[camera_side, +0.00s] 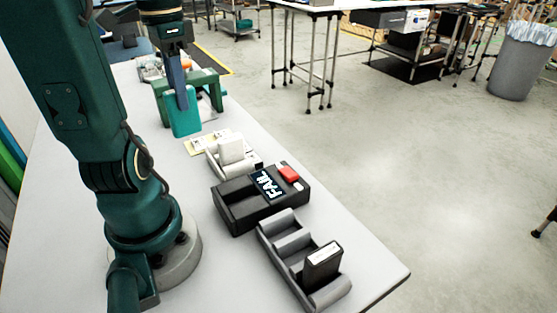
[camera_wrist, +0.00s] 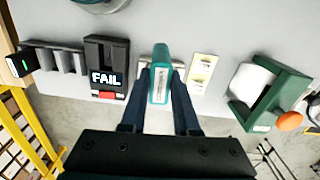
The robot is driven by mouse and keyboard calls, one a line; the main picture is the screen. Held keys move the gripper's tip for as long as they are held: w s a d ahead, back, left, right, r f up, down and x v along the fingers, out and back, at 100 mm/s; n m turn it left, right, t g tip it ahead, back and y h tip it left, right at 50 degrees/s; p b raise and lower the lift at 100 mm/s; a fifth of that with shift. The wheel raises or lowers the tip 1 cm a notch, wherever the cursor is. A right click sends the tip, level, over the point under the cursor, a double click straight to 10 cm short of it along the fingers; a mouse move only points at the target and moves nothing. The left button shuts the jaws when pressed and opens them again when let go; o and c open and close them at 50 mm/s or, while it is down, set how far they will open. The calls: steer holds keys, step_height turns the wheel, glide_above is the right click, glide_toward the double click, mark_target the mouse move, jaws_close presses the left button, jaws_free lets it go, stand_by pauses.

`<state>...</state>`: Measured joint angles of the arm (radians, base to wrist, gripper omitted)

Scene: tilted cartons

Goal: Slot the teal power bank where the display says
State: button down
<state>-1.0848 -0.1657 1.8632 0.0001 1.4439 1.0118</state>
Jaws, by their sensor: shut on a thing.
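My gripper (camera_side: 183,103) is shut on the teal power bank (camera_side: 184,120), which hangs upright over the bench beside a pale card. In the wrist view the power bank (camera_wrist: 160,78) is between both fingers, with a pale label showing. The display (camera_side: 267,184) on the black tester (camera_side: 238,208) reads FAIL, and it reads FAIL in the wrist view (camera_wrist: 105,78) too. The grey slotted rack (camera_side: 273,234) holds a dark power bank (camera_side: 322,264) in its near end; its other slots look empty. A light cradle (camera_side: 250,166) holds a white block (camera_side: 231,150).
A green frame (camera_wrist: 262,108) with a white part inside stands at the right in the wrist view, with an orange round thing (camera_wrist: 290,121). The pale card (camera_wrist: 203,72) lies between it and the cradle. The tester has a red button (camera_side: 289,173). The bench's near right corner is clear.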

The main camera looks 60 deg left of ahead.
steer(key=shift+m, duration=0.4)
steer(key=shift+w+a+f, duration=0.65)
steer(key=shift+w+f, duration=0.7)
steer(key=shift+f, duration=0.65)
steer(key=shift+w+a+f, duration=0.65)
steer(key=shift+w+f, duration=0.65)
steer(key=shift+f, duration=0.65)
steer(key=shift+w+a+f, duration=0.65)
steer(key=shift+w+f, duration=0.7)
steer(key=shift+f, duration=0.65)
steer(key=shift+f, duration=0.25)
steer(key=c, duration=0.6)
jaws_free()
